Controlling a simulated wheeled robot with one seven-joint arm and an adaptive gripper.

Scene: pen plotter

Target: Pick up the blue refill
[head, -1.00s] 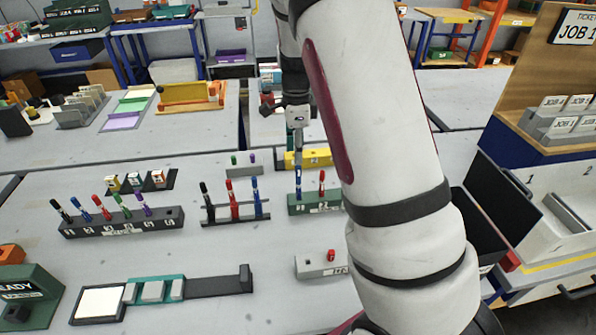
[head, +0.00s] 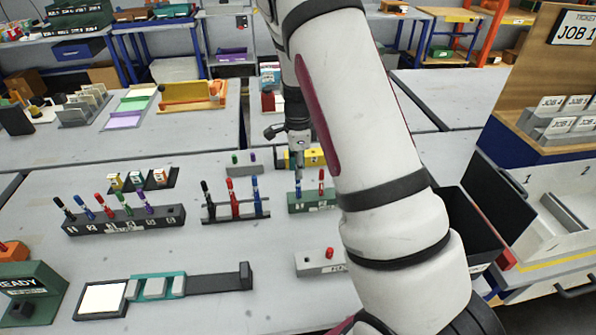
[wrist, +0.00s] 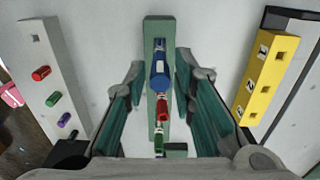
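A green rack (head: 325,207) holds upright pieces, with a blue one, which looks like the blue refill (head: 298,190), at its left and a red one (head: 321,182) at its right. In the wrist view the blue refill (wrist: 158,76) stands in the green rack (wrist: 160,28), with the red piece and a green one in line below it. My gripper (head: 297,158) is over the blue refill from above. In the wrist view my gripper (wrist: 159,80) is open, one teal finger on each side of the refill, with visible gaps. The refill's lower end is hidden.
A yellow block (wrist: 261,72) with numbered holes is right of my gripper; a grey block (wrist: 52,80) with red, green and purple pegs is left. A black rack with three pens (head: 235,214) stands close by. A grey block with a red peg (head: 320,265) is nearer.

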